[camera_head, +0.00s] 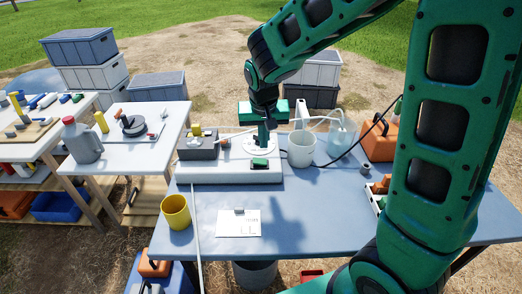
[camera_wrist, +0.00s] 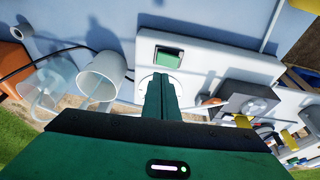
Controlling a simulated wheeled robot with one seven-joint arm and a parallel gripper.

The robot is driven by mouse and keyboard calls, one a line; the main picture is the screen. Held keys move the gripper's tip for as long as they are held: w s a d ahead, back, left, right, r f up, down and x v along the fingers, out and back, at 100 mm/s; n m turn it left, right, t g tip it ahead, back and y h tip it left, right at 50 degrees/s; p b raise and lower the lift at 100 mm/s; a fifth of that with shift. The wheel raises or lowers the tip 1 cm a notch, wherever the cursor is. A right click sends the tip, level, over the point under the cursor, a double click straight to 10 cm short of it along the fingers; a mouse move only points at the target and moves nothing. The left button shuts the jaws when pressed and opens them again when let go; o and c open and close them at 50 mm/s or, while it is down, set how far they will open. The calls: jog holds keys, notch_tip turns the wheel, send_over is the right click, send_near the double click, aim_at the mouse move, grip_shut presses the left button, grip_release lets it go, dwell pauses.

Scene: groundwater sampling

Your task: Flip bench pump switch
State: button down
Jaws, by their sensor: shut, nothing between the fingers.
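The bench pump switch (camera_head: 260,163) is a green rocker in a dark frame on the front of a white pump base (camera_head: 215,175). It also shows in the wrist view (camera_wrist: 168,57), just past my fingertips. My green gripper (camera_head: 263,140) is shut and empty and points down over the base, behind the switch in the head view. In the wrist view my gripper (camera_wrist: 161,78) ends over a round white part of the base, a short gap from the switch. I cannot tell its exact height or whether it touches anything.
A white cup (camera_head: 301,150) and a clear beaker (camera_head: 341,137) with tubing stand right of the base. A grey box unit (camera_head: 197,147) sits on its left. A yellow cup (camera_head: 176,211) and a paper sheet (camera_head: 238,223) are in front. The blue tabletop (camera_head: 310,215) is clear at front centre.

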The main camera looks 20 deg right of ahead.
jog(key=d+v, duration=0.1)
jog(key=v, duration=0.6)
jog(key=shift+a+r, duration=0.25)
jog(key=shift+r, duration=0.05)
jog(key=shift+a+r+y, duration=0.3)
jog(key=shift+a+y, duration=0.1)
jog(key=shift+y, duration=0.2)
send_over(257, 159)
jog(key=s, duration=0.1)
jog(key=f, duration=1.2)
jog(key=shift+s, duration=0.2)
jog(key=shift+w+a+f, duration=0.1)
jog(key=shift+a+f, duration=0.1)
jog(key=shift+f, duration=0.6)
jog(key=shift+d, duration=0.1)
